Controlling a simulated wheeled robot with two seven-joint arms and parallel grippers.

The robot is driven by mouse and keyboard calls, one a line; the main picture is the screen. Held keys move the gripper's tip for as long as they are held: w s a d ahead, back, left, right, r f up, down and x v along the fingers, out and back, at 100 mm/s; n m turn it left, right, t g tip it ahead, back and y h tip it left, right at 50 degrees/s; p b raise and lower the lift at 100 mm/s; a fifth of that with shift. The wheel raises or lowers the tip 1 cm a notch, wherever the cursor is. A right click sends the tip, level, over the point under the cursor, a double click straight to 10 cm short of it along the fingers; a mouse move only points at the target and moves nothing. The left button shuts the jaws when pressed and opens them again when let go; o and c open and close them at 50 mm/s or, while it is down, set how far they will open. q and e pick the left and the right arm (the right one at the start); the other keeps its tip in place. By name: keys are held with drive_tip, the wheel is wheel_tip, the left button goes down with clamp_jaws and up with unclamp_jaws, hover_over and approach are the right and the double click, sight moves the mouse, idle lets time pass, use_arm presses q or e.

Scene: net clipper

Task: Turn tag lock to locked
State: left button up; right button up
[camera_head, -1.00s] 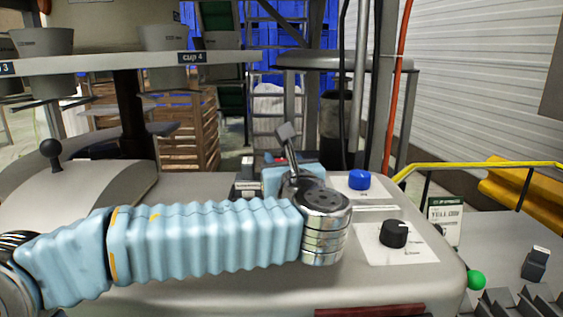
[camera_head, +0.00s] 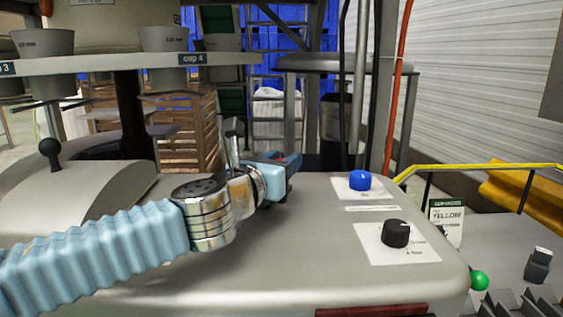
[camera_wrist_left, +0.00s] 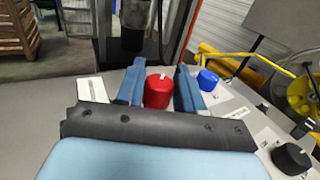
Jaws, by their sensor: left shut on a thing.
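My left gripper (camera_head: 284,168) reaches in from the left over the grey machine top (camera_head: 330,235). In the left wrist view its two blue fingers (camera_wrist_left: 160,75) are closed on either side of a red knob (camera_wrist_left: 158,92) with a white mark on top. In the head view the gripper mostly hides this knob. A white label plate (camera_wrist_left: 92,89) lies left of the fingers. No label I can read shows which knob is the tag lock. My right gripper is not in view.
A blue knob (camera_head: 360,180) and a black knob (camera_head: 396,233) stand on white plates to the right. A green ball (camera_head: 479,281) and a yellow rail (camera_head: 480,166) are further right. Cups on a ring shelf (camera_head: 120,62) hang at the upper left.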

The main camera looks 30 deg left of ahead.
use_arm(q)
drive_tip(key=shift+m+h, duration=0.4)
drive_tip(key=shift+h, duration=0.3)
drive_tip(key=o, duration=0.9)
drive_tip(key=shift+o, duration=0.2)
drive_tip(key=shift+y, duration=0.4)
